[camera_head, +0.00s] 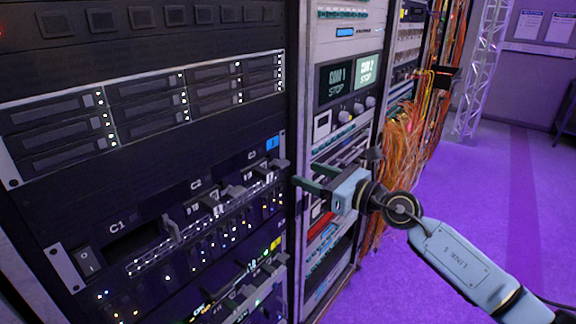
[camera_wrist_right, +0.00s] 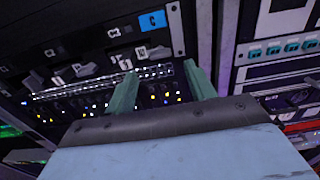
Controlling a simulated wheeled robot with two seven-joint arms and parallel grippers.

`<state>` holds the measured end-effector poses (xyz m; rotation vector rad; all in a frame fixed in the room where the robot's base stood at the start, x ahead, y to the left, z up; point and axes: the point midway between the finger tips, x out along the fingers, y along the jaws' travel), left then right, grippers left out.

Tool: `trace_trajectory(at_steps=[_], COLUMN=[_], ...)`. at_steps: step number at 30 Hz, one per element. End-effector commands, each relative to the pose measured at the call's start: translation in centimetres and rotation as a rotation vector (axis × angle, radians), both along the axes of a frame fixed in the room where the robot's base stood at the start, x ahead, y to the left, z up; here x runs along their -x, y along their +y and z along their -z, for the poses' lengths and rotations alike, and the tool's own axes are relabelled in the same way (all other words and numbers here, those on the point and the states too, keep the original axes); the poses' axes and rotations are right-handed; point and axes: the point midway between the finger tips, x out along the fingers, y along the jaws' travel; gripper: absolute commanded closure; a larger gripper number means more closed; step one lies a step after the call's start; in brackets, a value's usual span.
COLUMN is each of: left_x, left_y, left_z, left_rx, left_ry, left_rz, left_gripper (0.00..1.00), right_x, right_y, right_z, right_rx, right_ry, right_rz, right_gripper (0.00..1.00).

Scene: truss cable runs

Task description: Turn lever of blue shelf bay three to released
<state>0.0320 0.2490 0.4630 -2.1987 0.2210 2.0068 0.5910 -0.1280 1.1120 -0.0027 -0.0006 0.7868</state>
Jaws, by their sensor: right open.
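The blue shelf is a dark rack unit with a blue tag (camera_head: 272,142) at its upper right; the tag, marked C, also shows in the right wrist view (camera_wrist_right: 152,20). Its bays are labelled C1, C2 and C3 (camera_head: 252,158). My left gripper is out of view.
A shelf with a yellow tag (camera_head: 275,243) lies below. A drive unit (camera_head: 150,105) sits above. To the right stands a second rack with display screens (camera_head: 350,80) and bundles of orange cables (camera_head: 405,140). The purple floor (camera_head: 450,200) at right is open.

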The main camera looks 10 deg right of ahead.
Motion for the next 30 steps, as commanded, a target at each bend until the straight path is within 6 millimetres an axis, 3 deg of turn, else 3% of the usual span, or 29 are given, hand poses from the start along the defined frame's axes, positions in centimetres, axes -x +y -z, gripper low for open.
trace_trajectory(at_steps=[9, 23, 30], left_x=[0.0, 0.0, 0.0], left_y=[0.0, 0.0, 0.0], left_z=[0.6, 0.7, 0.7], left_rx=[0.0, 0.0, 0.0], left_ry=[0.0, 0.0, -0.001], left_rz=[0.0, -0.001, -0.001], left_gripper=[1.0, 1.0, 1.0], right_x=[-4.0, -4.9, -4.9], right_y=[4.0, 4.9, 4.9], right_z=[0.1, 0.0, 0.1], right_rx=[-0.002, -0.001, -0.001], right_ry=[-0.001, 0.001, 0.001], right_rz=[0.001, 0.001, 0.001], right_gripper=[0.45, 0.45, 0.74])
